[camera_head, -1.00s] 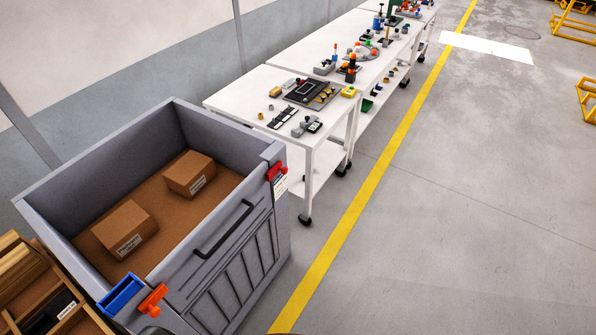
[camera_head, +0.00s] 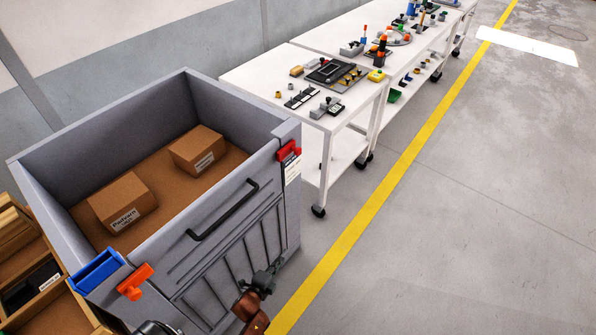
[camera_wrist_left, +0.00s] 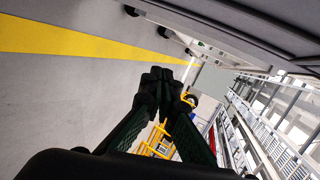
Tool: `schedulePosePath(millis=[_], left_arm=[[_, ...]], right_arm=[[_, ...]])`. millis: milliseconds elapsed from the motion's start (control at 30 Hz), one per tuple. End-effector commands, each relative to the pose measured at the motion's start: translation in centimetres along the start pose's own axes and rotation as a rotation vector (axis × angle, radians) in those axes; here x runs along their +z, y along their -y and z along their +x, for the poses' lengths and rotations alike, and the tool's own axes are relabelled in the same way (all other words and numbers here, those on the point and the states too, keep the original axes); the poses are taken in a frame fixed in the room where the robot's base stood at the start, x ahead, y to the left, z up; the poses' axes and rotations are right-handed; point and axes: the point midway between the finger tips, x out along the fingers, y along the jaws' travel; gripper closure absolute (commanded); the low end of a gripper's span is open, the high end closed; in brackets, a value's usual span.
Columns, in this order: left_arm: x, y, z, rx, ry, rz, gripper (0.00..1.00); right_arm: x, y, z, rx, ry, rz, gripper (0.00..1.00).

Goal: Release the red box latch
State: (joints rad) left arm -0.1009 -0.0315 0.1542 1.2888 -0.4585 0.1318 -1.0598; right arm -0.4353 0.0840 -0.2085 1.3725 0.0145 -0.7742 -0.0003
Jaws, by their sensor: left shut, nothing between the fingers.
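The red latch (camera_head: 288,152) sits at the right front corner of a grey box (camera_head: 240,235), above a white label. An orange-red latch (camera_head: 135,282) is at the box's left front corner. Two brown cartons lie inside the box. My left gripper (camera_head: 268,275) is in front of the box, low and near its lower right front, well below the red latch and apart from it. Its fingers are shut and empty; they also show closed together in the left wrist view (camera_wrist_left: 163,86). My right gripper is not in view.
A dark handle (camera_head: 223,210) sticks out from the box's front. A blue holder (camera_head: 96,271) and wooden trays stand at left. White tables (camera_head: 245,75) with small parts run behind the box. The floor right of the yellow line (camera_head: 385,190) is clear.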

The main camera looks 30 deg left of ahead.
Motion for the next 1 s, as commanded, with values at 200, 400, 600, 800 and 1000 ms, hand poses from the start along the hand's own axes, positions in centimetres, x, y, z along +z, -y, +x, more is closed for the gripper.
schedulePosePath(millis=[200,400,600,800,1000], left_arm=[[1.7,20.7,0.4,-0.494,0.198,0.795,1.00],[1.5,30.9,-5.0,-0.692,0.487,1.322,1.00],[1.1,34.2,-7.8,-0.737,0.622,1.519,1.00],[1.0,34.6,-8.1,-0.740,0.630,1.528,1.00],[1.0,34.7,-7.9,-0.739,0.628,1.526,1.00]], right_arm=[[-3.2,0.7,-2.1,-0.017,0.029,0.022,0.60],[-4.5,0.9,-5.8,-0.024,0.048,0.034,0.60],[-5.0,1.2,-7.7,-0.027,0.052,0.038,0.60],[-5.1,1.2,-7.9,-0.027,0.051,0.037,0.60],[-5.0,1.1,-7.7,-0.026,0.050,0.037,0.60]])
